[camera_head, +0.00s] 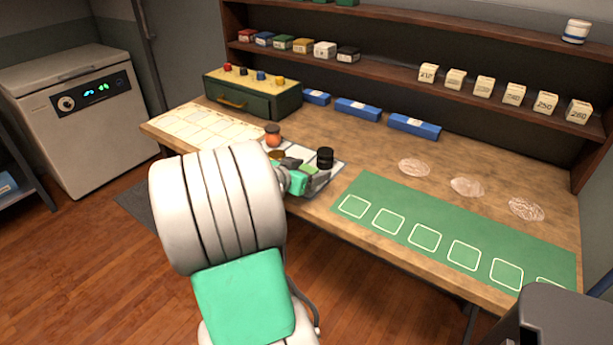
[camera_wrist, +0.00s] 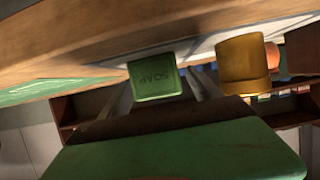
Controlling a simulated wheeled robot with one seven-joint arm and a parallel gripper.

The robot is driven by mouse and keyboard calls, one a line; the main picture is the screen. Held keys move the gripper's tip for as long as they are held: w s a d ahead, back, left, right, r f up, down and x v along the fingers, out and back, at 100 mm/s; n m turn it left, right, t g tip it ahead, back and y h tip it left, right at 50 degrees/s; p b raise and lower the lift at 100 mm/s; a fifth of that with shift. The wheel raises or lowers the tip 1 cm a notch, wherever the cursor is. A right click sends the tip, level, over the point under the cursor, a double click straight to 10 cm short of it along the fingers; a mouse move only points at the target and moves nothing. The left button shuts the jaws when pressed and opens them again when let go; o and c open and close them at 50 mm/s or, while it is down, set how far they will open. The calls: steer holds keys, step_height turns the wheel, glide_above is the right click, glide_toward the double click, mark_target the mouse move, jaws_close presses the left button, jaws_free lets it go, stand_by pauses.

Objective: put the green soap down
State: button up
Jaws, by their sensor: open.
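The fingers stand apart, one on each side of the soap. In the head view my gripper (camera_head: 311,182) is low over the mat at the table's front edge, and the soap (camera_head: 310,169) is partly hidden by it.
A black jar (camera_head: 325,157) stands close behind my gripper. An amber-brown piece (camera_wrist: 243,65) and an orange-red piece (camera_head: 272,138) stand beside the soap. A green mat (camera_head: 345,190) with white outlined squares lies to the right. A green drawer box (camera_head: 270,103) stands behind.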

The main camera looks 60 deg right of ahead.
steer(key=shift+x, duration=0.8)
steer(key=shift+a, duration=0.1)
steer(key=shift+c, duration=0.2)
jaws_close()
